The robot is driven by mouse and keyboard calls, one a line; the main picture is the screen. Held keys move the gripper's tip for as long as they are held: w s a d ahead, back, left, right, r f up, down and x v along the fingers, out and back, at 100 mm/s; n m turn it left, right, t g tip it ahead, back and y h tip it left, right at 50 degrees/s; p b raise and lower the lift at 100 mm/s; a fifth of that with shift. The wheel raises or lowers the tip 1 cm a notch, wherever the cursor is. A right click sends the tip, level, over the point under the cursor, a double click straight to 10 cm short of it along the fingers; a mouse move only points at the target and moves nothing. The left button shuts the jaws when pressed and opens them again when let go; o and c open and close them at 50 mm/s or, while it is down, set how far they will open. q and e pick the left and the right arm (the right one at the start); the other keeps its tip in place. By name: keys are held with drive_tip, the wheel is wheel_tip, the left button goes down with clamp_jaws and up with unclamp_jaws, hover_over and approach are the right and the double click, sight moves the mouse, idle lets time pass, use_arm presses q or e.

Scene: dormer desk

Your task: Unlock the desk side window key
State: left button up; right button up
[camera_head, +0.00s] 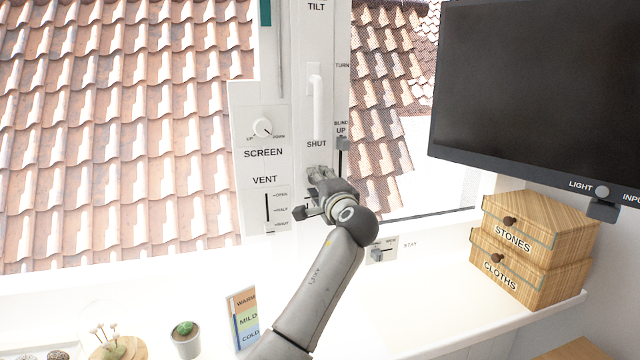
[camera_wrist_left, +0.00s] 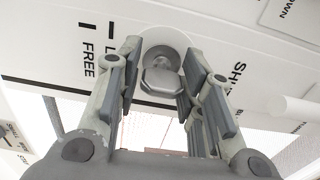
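The window key is a grey, flat-headed knob (camera_wrist_left: 161,80) on a round pale base (camera_wrist_left: 165,45), seen in the left wrist view. The words FREE and a partly hidden word starting with L are printed beside it. My left gripper (camera_wrist_left: 160,72) has its two fingers on either side of the key head. They are spread, with a gap at the left finger; whether the right finger touches cannot be told. In the head view my left gripper (camera_head: 318,180) is against the window post below SHUT and hides the key. My right gripper is not in view.
The white window handle (camera_head: 317,100) hangs above my gripper. The SCREEN dial (camera_head: 263,127) and VENT slider (camera_head: 268,210) are to the left. A potted cactus (camera_head: 186,338) and temperature card (camera_head: 244,318) are below.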

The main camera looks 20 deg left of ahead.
use_arm(q)
drive_tip(key=shift+o, duration=1.1)
drive_tip(key=v, duration=1.2)
